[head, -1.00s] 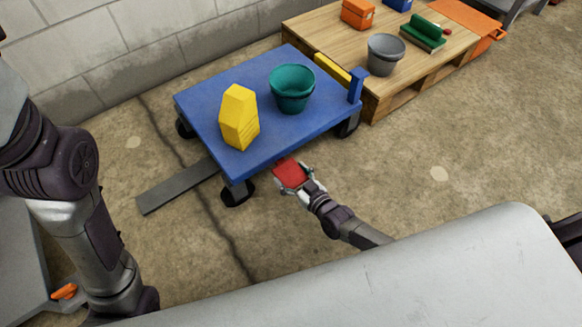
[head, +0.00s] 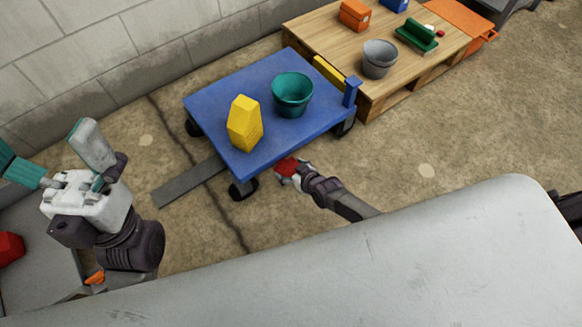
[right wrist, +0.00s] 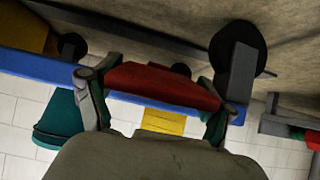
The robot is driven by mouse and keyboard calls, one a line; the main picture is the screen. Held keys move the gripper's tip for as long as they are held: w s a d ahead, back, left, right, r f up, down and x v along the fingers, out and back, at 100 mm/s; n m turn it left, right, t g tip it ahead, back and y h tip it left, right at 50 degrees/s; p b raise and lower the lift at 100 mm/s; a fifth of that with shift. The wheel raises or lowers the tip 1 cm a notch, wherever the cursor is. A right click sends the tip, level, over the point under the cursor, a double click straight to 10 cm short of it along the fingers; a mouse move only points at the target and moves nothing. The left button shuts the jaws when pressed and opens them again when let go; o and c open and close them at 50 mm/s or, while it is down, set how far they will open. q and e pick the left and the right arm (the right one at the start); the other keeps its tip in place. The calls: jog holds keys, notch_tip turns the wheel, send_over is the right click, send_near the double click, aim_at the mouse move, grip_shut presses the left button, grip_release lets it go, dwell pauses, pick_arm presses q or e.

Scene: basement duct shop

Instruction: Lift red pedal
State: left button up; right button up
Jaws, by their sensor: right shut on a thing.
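The red pedal (head: 287,166) is at the near edge of the blue cart (head: 226,88), low by its wheels. My right gripper (head: 289,172) is shut on the pedal. In the right wrist view the red pedal (right wrist: 165,84) spans between the two fingers of the right gripper (right wrist: 155,100), with the blue cart edge (right wrist: 35,66) behind it. My left gripper (head: 68,160) is raised at the left with its fingers spread wide, and nothing shows between them.
A yellow block (head: 244,124) and teal bucket (head: 293,94) stand on the cart. A wooden pallet (head: 335,42) behind it holds a grey bucket (head: 379,58) and other items. A grey strip (head: 188,182) lies on the floor left of the cart. A pale surface (head: 400,265) fills the foreground.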

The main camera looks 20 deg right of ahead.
jog(key=shift+w+r, duration=0.1)
jog(key=o, duration=1.5)
jog(key=shift+o, duration=0.2)
jog(key=shift+s, duration=0.3)
jog(key=v, duration=1.1)
jog(key=shift+d+r, duration=0.15)
jog(key=shift+r, duration=0.1)
jog(key=shift+s, duration=0.1)
